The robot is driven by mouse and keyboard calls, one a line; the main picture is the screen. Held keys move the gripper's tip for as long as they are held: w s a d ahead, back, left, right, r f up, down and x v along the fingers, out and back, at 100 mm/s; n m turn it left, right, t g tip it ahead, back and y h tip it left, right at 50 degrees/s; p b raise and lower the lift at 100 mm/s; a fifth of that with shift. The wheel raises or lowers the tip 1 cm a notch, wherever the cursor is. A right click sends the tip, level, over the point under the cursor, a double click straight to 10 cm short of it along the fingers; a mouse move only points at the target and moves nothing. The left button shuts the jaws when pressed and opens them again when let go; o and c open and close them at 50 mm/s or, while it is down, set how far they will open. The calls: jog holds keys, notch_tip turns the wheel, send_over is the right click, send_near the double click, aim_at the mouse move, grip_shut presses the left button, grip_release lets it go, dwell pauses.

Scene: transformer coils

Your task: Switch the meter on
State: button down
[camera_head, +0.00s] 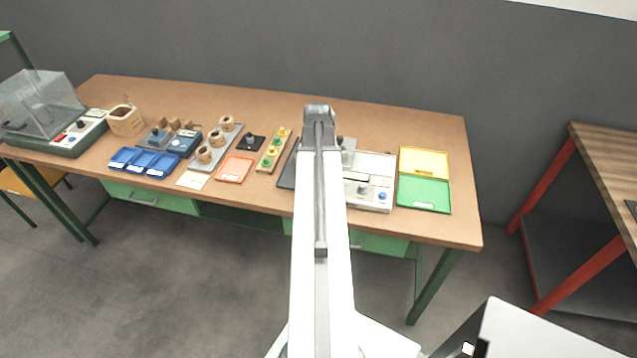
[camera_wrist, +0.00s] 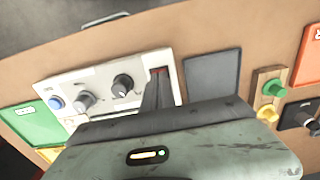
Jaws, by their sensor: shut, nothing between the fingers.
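A white box-shaped instrument (camera_head: 375,202), which looks like the meter, stands near the table's front edge, right of my arm. In the wrist view the instrument (camera_wrist: 72,83) shows a blue button (camera_wrist: 56,103) and two dark knobs, one (camera_wrist: 85,101) near the button and one (camera_wrist: 123,85) further right. My gripper (camera_wrist: 157,80) is shut and empty, over or in front of the instrument's right part in the wrist view. I cannot tell whether its tips touch it. My gripper body hides the instrument's lower part there; in the head view my arm hides the fingers.
Green (camera_head: 424,194) and yellow (camera_head: 424,160) trays lie right of the instrument. A dark grey plate (camera_wrist: 213,80) and a wooden strip with knobs (camera_head: 271,155) lie on its other side. Blue bins (camera_head: 145,162) and a covered machine (camera_head: 45,110) are further left. The table's back strip is clear.

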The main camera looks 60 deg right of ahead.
jog(key=shift+f, duration=0.15)
notch_tip(320, 180, up, 7)
jog(key=p, duration=0.7)
dwell(0.3)
